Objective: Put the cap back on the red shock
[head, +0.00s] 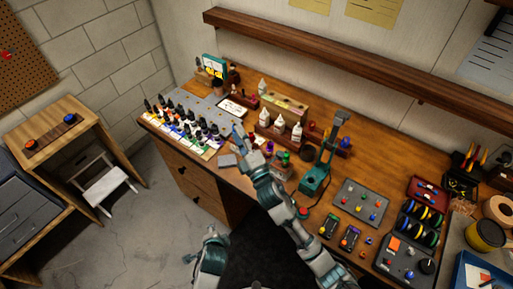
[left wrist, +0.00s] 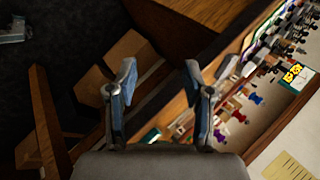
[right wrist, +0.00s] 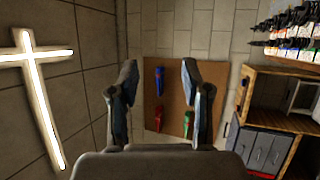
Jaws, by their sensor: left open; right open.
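My right gripper (head: 238,138) is over the workbench, in front of a row of small coloured bottles; in the right wrist view (right wrist: 158,82) its fingers are apart with nothing between them. My left gripper (head: 212,238) is low in front of the bench; in the left wrist view (left wrist: 158,82) it is open and empty. Small red, purple and green items (head: 286,157) stand by the right gripper, partly hidden by it; I cannot tell whether one is the red shock. A small red round piece (head: 304,212) lies near the bench's front edge, beside my right arm. I cannot identify the cap.
A teal tool stand (head: 315,180) rises to the right of my right arm. White bottles (head: 297,132) stand behind. A white stool (head: 105,187) is at the left.

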